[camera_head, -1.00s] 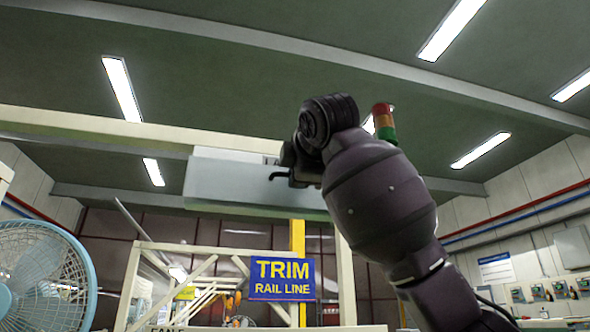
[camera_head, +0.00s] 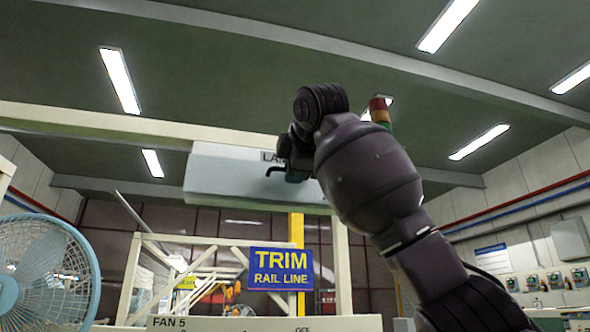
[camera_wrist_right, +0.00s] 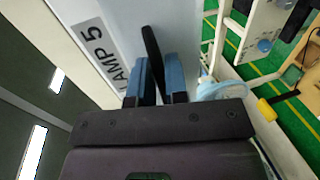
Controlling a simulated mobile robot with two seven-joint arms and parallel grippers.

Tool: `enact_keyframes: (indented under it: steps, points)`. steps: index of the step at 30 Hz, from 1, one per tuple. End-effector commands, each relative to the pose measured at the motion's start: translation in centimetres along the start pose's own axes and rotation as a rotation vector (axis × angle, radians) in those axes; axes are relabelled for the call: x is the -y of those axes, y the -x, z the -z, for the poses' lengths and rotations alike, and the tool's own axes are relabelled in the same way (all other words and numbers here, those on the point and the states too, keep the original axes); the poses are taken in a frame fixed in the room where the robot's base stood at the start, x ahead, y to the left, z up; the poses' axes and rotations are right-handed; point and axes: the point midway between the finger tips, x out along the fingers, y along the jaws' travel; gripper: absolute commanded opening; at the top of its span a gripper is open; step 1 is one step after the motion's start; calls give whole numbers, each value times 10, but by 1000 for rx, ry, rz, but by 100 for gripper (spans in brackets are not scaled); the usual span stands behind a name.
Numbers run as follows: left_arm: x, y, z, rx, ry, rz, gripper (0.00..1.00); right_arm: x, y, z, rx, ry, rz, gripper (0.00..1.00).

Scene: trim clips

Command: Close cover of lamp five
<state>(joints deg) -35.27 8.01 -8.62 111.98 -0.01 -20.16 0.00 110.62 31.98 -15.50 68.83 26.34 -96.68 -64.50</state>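The lamp five cover (camera_head: 225,178) is a long pale panel hanging overhead in the head view. Its label shows only "LA" there, with my right arm in front of the rest. In the right wrist view the cover (camera_wrist_right: 175,28) fills the top middle, with the label "LAMP 5" (camera_wrist_right: 95,48) beside my fingers. My right gripper (camera_head: 292,174) is at the cover's lower right part. In the wrist view its two blue fingers (camera_wrist_right: 160,80) stand close together with a black handle (camera_wrist_right: 151,45) between them. My left gripper is out of view.
A pale blue fan (camera_head: 45,270) stands at the lower left. A "TRIM RAIL LINE" sign (camera_head: 280,269) hangs on a yellow post below the cover. A cream panel marked "FAN 5" (camera_head: 230,323) crosses the bottom. A signal tower (camera_head: 381,110) shows behind my right arm.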

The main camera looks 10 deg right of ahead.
Motion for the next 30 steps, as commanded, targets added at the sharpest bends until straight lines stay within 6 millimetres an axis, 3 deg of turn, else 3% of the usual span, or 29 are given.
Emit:
enact_keyframes:
  steps: [1, 3, 14, 30]
  points:
    - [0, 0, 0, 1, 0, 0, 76, 0, 0, 0, 0, -1, 0, 22]
    - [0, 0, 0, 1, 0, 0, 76, 0, 0, 0, 1, -1, 0, 33]
    - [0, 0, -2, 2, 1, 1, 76, 0, 4, 0, 1, 0, 0, 34]
    - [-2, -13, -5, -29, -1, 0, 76, 1, 89, -1, 0, -1, -1, 34]
